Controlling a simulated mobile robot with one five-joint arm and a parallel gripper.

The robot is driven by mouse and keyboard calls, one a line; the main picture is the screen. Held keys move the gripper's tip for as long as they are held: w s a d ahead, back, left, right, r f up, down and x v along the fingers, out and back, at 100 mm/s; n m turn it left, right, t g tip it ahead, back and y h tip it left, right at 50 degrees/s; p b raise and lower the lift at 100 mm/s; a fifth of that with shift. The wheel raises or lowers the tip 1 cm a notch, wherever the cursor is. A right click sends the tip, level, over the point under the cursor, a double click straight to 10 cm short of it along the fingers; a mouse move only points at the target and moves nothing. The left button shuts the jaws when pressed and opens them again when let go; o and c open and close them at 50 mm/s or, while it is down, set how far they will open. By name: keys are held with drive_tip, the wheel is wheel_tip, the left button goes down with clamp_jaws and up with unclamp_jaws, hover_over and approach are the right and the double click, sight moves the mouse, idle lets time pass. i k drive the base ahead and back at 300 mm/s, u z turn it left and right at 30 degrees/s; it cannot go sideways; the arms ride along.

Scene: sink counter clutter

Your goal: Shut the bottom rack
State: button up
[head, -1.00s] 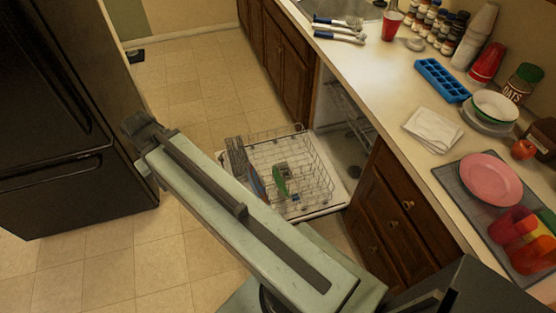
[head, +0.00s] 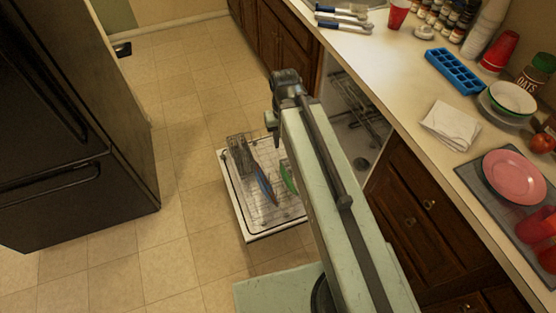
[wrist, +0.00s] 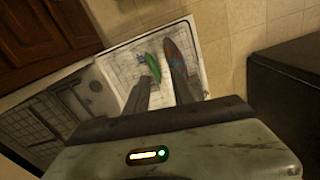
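The bottom rack (head: 262,205) is a wire rack out over the lowered dishwasher door (head: 238,208) in the head view. A grey basket (head: 240,155) stands at its left end. A blue item (head: 265,185) and a green item (head: 288,178) are in it. My arm hides the rack's right part. In the wrist view, the green item (wrist: 153,67) and a blue and orange-brown item (wrist: 175,58) show beyond my gripper (wrist: 164,84). Its two dark fingers are apart with nothing clearly between them. They appear over the rack area; contact cannot be told.
The dishwasher opening (head: 355,120) lies right of the door, under the counter (head: 400,90). Wooden cabinets (head: 420,210) flank it. A black fridge (head: 75,130) stands at left. Tiled floor (head: 185,130) between is clear. Dishes and cups crowd the counter.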

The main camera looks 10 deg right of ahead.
sight(239, 178)
drive_tip(key=u, duration=2.3)
drive_tip(key=i, duration=0.4)
drive_tip(key=z, duration=0.2)
